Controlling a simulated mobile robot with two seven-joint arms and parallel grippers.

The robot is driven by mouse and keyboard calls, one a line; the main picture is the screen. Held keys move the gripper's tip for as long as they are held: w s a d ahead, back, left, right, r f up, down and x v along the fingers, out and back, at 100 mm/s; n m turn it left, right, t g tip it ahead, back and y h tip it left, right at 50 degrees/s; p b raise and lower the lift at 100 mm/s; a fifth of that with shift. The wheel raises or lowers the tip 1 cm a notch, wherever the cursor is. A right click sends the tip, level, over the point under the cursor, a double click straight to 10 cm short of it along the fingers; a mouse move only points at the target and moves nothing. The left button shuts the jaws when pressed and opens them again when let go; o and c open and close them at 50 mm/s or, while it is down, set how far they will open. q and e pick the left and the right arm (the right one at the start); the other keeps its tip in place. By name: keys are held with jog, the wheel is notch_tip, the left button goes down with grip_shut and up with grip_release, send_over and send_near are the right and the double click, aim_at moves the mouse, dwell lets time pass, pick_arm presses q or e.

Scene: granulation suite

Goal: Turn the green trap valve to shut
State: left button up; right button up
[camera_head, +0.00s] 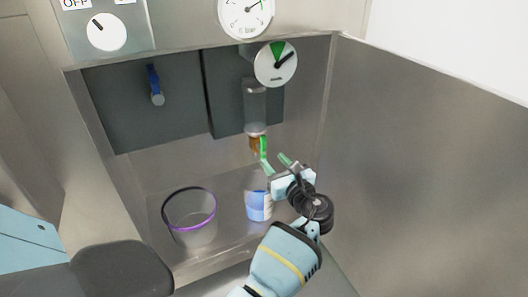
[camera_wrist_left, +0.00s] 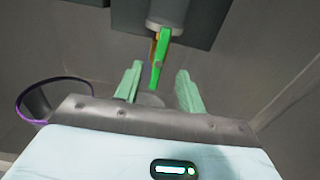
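The green trap valve handle (camera_head: 264,147) hangs below a clear cylinder with an amber-brown fitting (camera_head: 254,143) inside the steel cabinet. In the left wrist view the green handle (camera_wrist_left: 163,55) points downward, slightly tilted. My left gripper (camera_head: 277,163) is just below and right of the handle. In the left wrist view its two pale green fingers (camera_wrist_left: 158,88) are spread apart. The handle's lower end appears between them in the picture, with gaps on both sides; I cannot tell how deep it sits between them. My right gripper is not in view.
A clear bucket with a purple band (camera_head: 193,224) and a blue-labelled container (camera_head: 258,205) stand on the cabinet floor. A blue-handled valve (camera_head: 154,84) is on the back panel. A round dial with a green sector (camera_head: 276,64) hangs above. The open steel door (camera_head: 430,170) bounds the right.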

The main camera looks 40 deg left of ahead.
aim_at(264, 149)
pick_arm(q)
jog(key=shift+b+x, duration=0.5)
jog(key=shift+x, duration=3.45)
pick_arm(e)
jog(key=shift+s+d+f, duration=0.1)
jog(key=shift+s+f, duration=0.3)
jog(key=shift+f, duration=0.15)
pick_arm(q)
jog(key=shift+c, duration=0.5)
grip_shut()
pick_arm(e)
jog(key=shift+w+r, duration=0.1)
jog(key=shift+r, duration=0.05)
